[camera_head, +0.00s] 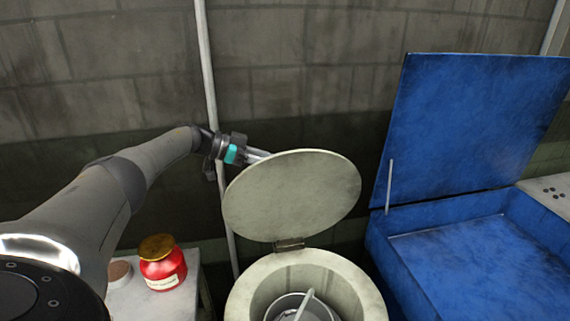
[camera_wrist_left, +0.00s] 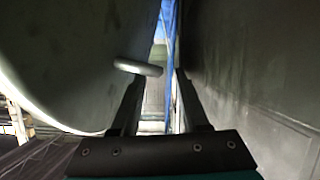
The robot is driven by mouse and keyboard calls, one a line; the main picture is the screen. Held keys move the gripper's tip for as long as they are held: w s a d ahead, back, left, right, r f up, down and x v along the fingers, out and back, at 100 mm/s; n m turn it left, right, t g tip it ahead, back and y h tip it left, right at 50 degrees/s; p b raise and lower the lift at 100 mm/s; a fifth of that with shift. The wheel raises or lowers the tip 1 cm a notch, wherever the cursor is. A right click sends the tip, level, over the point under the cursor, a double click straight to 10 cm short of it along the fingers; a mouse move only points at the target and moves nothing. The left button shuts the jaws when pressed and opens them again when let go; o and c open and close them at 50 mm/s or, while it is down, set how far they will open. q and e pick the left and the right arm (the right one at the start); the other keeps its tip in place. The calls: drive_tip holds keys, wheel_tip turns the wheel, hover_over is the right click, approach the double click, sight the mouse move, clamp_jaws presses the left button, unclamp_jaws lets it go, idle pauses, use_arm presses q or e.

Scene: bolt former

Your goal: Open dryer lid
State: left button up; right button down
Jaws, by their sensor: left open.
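The round pale dryer lid (camera_head: 291,196) stands raised and tilted back on its hinge (camera_head: 289,245) behind the dryer opening. The pale round dryer (camera_head: 255,285) is open at the top, with a metal basket (camera_head: 290,304) inside it. My left gripper (camera_head: 262,154) is at the upper left edge of the lid, partly hidden behind it. In the left wrist view my left gripper (camera_wrist_left: 155,100) is open. The lid's dark face (camera_wrist_left: 70,60) fills the left side there, and a light rounded handle (camera_wrist_left: 138,68) shows near the left fingertip. I cannot tell whether they touch. My right gripper is not in view.
A blue machine (camera_head: 400,255) with its blue lid (camera_head: 470,125) raised stands at the right. A red jar (camera_head: 162,268) sits on a small table (camera_head: 150,300) at the left. A grey block wall (camera_head: 300,60) and a vertical pipe (camera_head: 207,70) are close behind.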

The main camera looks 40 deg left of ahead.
use_arm(q)
drive_tip(key=v, duration=1.1)
drive_tip(key=shift+b, duration=0.4)
drive_tip(key=shift+s+a, duration=0.1)
drive_tip(key=shift+s, duration=0.1)
